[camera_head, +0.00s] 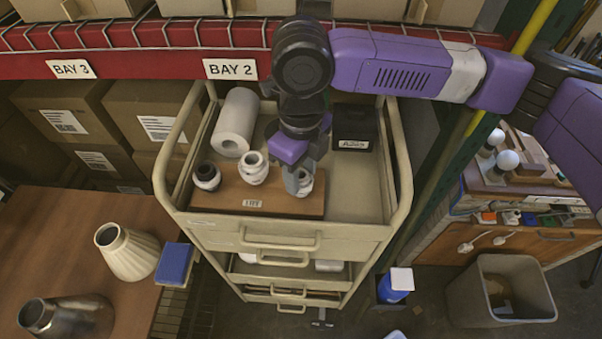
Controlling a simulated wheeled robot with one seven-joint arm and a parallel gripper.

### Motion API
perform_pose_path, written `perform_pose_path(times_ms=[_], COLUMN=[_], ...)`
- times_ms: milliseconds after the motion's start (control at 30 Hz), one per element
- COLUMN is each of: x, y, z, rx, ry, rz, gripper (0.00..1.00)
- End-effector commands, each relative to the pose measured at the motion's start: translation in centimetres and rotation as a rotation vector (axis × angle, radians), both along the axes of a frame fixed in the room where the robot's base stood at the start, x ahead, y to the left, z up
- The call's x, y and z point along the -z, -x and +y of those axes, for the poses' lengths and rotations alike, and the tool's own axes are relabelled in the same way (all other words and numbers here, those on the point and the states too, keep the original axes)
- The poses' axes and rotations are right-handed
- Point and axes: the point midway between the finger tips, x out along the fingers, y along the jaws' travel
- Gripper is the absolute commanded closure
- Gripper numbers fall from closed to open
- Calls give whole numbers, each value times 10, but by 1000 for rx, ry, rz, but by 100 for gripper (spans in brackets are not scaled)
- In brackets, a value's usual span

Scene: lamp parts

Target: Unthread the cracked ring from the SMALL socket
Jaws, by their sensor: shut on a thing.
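Three sockets stand in a row on a wooden board (229,190) on the cart's top. The left socket (206,177) is white and black. The middle socket (254,168) is white with a ringed neck. The right socket (306,181) is white and partly hidden by my gripper (298,186). My gripper points down from above and is shut on the ring at the right socket. The fingers hide most of that ring, so no crack shows. The board's label (253,203) is too small to read surely.
The cream cart (353,197) has raised side rails. A red shelf edge (130,64) runs above.

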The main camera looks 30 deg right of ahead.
Motion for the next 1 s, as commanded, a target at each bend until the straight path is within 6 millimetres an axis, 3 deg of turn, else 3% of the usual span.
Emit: perform_pose_path(times_ms=[400,700,1000], x=[-1,-1,-2], y=[-1,-1,-1], z=[0,0,0], rx=[-69,-295,-312], ry=[0,0,1], rz=[-2,-3,-4], gripper=[100,100,100])
